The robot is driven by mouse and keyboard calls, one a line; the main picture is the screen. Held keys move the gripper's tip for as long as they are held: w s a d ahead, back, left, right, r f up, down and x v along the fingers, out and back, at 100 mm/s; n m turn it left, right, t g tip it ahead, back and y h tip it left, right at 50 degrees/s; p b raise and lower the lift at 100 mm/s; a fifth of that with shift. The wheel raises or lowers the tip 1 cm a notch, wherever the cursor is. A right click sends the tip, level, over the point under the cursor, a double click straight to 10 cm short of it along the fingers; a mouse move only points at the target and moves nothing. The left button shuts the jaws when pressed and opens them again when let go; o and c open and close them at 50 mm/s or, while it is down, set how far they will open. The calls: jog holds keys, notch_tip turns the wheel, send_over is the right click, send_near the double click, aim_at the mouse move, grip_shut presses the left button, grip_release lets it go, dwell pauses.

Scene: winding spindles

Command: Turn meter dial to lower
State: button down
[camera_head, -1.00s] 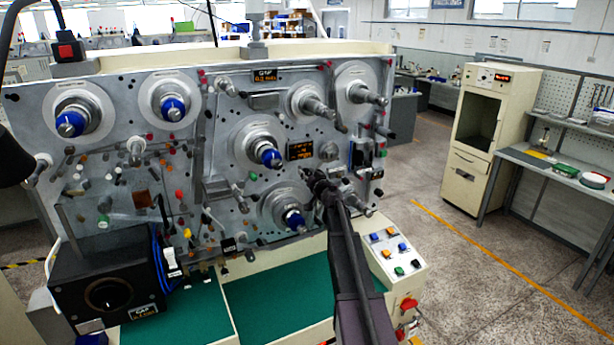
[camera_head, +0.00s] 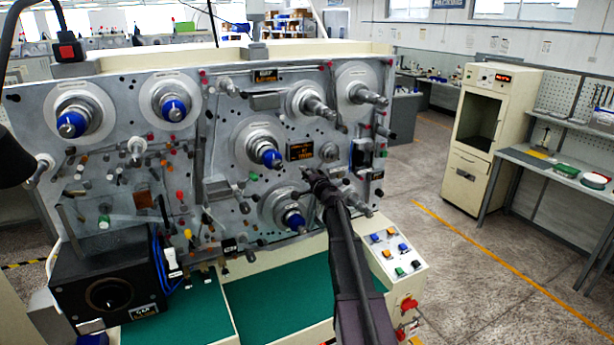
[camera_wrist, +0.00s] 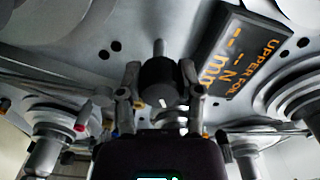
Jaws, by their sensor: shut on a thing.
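The meter dial is a short black knob (camera_wrist: 160,82) on the grey machine face, with a thin metal shaft above it in the wrist view. My gripper (camera_wrist: 160,88) is shut on it, with one finger on each side. In the head view my gripper (camera_head: 314,181) reaches the panel just below and right of a small dark display (camera_head: 300,150), and hides the dial there. The same display in the wrist view (camera_wrist: 241,52) shows orange text with "UPPER FOIL", "N" and "mm", with dashes beside the units.
Blue-tipped spindles (camera_head: 293,218) and (camera_head: 268,155) stick out close to my gripper. Grey spindles (camera_head: 318,106) stand above. A button console (camera_head: 396,255) lies below right, and a green work surface (camera_head: 275,300) below.

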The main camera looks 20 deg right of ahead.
jog(key=m, duration=0.6)
jog(key=shift+r+m, duration=0.15)
jog(key=shift+m, duration=0.15)
jog(key=m, duration=0.5)
dwell(0.4)
jog(key=shift+c, duration=1.3)
grip_release()
jog(key=s, duration=1.2)
jog(key=shift+d, duration=0.25)
